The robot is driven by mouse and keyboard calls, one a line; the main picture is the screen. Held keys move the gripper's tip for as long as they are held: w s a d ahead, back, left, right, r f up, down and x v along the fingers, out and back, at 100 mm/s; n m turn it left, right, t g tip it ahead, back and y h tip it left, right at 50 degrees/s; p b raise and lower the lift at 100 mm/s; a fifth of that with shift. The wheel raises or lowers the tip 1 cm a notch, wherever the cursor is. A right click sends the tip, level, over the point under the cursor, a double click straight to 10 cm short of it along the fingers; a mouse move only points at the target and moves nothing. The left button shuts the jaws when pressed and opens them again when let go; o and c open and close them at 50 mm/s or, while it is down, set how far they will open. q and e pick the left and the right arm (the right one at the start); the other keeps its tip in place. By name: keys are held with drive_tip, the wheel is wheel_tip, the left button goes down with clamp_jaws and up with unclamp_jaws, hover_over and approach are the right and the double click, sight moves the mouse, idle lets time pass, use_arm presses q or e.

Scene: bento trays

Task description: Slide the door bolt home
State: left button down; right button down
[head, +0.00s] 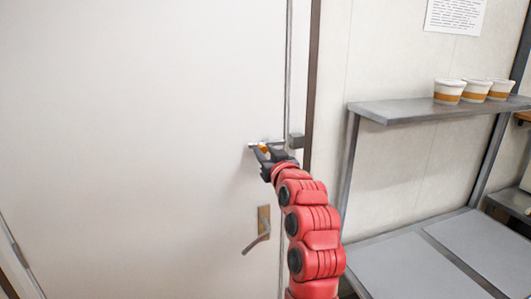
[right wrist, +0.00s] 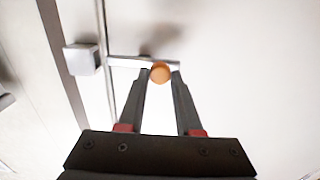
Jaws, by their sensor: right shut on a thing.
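A white door (head: 140,120) fills the left of the head view. A metal bolt bar (head: 256,144) lies level on it near its right edge. It also shows in the right wrist view (right wrist: 122,61), with a round orange knob (right wrist: 160,73). A grey keeper block (head: 296,141) sits on the frame side, seen also in the right wrist view (right wrist: 83,59). The bar's end is close to the block; I cannot tell if it enters. My right gripper (head: 264,151) is shut on the knob, its fingertips at either side. My left gripper is out of view.
A door handle (head: 257,235) on a brass plate sits below the bolt. To the right, a metal shelf (head: 400,109) holds three cups (head: 449,92) above a grey worktop (head: 400,262). A printed notice (head: 455,15) hangs on the wall.

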sight(273, 143)
drive_tip(key=d+b, duration=0.1)
drive_tip(key=w+d+b, duration=0.1)
drive_tip(key=d, duration=0.1)
drive_tip(key=shift+d+f, duration=0.15)
drive_tip(key=shift+d, duration=0.1)
drive_tip(key=shift+w+d, duration=0.15)
drive_tip(key=shift+d, duration=0.1)
drive_tip(key=shift+a, duration=0.1)
drive_tip(key=c, duration=0.6)
unclamp_jaws()
